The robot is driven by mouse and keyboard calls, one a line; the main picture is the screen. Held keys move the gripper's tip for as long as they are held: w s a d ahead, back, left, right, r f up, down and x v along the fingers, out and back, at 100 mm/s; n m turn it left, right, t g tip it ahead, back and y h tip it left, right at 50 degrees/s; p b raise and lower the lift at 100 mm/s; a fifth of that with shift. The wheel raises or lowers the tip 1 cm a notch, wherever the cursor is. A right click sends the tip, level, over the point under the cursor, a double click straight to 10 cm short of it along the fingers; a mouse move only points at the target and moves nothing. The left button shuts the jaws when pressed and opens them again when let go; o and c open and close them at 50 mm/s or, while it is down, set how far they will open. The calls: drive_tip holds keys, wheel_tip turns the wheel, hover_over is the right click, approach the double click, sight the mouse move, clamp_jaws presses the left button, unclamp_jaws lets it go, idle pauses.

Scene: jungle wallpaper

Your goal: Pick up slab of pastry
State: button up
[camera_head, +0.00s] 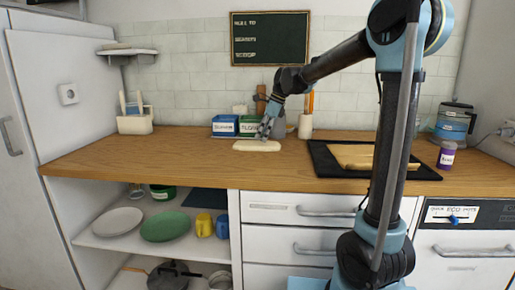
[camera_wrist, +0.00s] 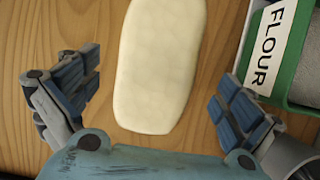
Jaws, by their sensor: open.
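The slab of pastry (camera_head: 257,146) is pale cream, flat and oblong, and lies on the wooden counter in the head view. In the wrist view the slab (camera_wrist: 158,65) runs from the top edge down to the middle, its far end cut off by the frame. My gripper (camera_head: 266,133) is just above the slab in the head view. In the wrist view my gripper (camera_wrist: 158,88) is open, with one finger pad to the left of the slab and one to the right. Wood shows between each pad and the slab, and nothing is held.
A green flour box (camera_head: 249,125) stands close behind the slab, near the right finger in the wrist view. A blue box (camera_head: 225,126) is beside it. A black tray (camera_head: 322,160) with a board lies to the right. The counter (camera_head: 150,152) on the left is clear.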

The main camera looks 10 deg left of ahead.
sight(257, 145)
drive_tip(key=shift+x, duration=1.35)
drive_tip(key=shift+c, duration=0.2)
drive_tip(key=c, duration=1.2)
